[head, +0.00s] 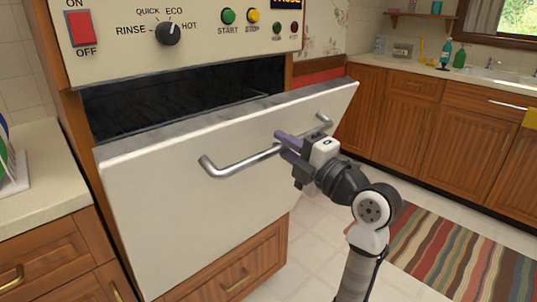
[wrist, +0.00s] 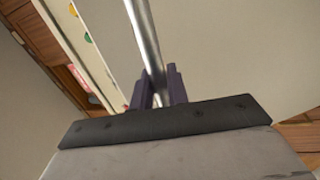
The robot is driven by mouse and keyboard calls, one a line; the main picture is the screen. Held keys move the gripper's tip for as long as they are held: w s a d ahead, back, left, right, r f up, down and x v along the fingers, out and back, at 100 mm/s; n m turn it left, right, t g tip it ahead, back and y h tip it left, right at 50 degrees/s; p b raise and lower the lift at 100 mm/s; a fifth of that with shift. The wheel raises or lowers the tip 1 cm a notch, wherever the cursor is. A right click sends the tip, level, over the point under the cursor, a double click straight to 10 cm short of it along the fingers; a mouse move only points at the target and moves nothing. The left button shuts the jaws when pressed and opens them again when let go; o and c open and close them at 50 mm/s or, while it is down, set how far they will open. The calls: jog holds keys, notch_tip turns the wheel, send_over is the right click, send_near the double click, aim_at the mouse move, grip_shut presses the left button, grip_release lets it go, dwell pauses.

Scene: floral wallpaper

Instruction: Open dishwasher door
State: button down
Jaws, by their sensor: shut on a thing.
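The dishwasher door (head: 170,210) is white and tilted partly open toward me, with a dark gap (head: 170,100) above it into the interior. A metal bar handle (head: 240,161) runs across the door's front. My gripper (head: 285,143) is at the right part of the handle, its purple fingers shut around the bar. In the wrist view the handle (wrist: 143,40) passes between the gripper fingers (wrist: 159,88). The control panel (head: 190,32) with a red switch, a dial and buttons is above the opening.
A counter with a dish rack (head: 12,165) is at the left. Wooden cabinets (head: 400,115) and a sink counter are at the right rear. A striped rug (head: 440,255) lies on the tiled floor. A wooden drawer (head: 235,275) is below the door.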

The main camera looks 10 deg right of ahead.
jog(key=s+d+f+t+y+b, duration=0.2)
jog(key=s+d+f+b, duration=0.5)
jog(key=b, duration=0.7)
notch_tip(320, 180, down, 2)
jog(key=s, duration=0.2)
jog(key=shift+s+t, duration=0.3)
jog(key=shift+s, duration=0.05)
jog(key=shift+f, duration=0.1)
jog(key=c, duration=1.4)
grip_release()
jog(key=s+d, duration=0.7)
jog(key=s, duration=0.3)
jog(key=shift+s+d+f, duration=0.25)
jog(key=shift+s+d, duration=0.05)
jog(key=shift+d, duration=0.1)
jog(key=shift+c, duration=0.2)
